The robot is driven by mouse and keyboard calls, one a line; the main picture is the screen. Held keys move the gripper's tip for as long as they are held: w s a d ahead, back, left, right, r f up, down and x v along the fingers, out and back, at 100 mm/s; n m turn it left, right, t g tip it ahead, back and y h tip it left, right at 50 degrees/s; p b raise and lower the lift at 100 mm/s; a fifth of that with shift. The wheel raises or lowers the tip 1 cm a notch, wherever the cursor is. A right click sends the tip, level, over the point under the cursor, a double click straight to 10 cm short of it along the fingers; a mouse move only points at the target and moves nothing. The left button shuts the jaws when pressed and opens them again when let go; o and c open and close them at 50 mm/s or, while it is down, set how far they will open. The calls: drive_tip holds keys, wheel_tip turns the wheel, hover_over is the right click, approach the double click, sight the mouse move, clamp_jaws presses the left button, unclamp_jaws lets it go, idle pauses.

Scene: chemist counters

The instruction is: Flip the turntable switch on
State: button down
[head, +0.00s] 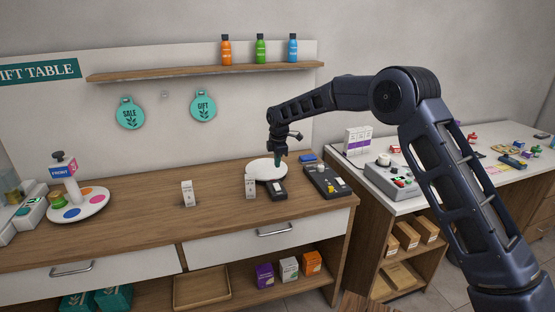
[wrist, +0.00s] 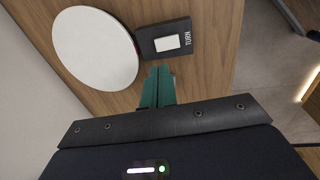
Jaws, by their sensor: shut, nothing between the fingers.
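The turntable (head: 262,171) is a white round disc on the wooden counter, below the shelf. It also shows in the wrist view (wrist: 92,48). Beside it is the turntable switch (head: 278,190), a small black box with a pale rocker. In the wrist view the switch (wrist: 180,29) bears the word TURN, and I cannot tell which way its rocker is tipped. My gripper (head: 278,164) points down above the turntable's right part. Its teal fingers (wrist: 157,82) are shut and empty, apart from the switch in the wrist view.
A dark control panel (head: 328,181) with coloured parts lies right of the switch, with a blue item (head: 307,158) behind it. A small white card (head: 251,186) stands left of the switch. A round display (head: 82,206) stands far left. The counter's middle is mostly clear.

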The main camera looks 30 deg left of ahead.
sight(276, 185)
drive_tip(key=f, duration=0.6)
drive_tip(key=w+a+f, duration=0.1)
drive_tip(key=f, duration=0.2)
drive_tip(key=shift+f, duration=0.35)
drive_tip(key=shift+f+h, duration=0.25)
drive_tip(key=shift+h, duration=0.05)
drive_tip(key=shift+s+d+r, duration=0.15)
drive_tip(key=shift+s+d, duration=0.35)
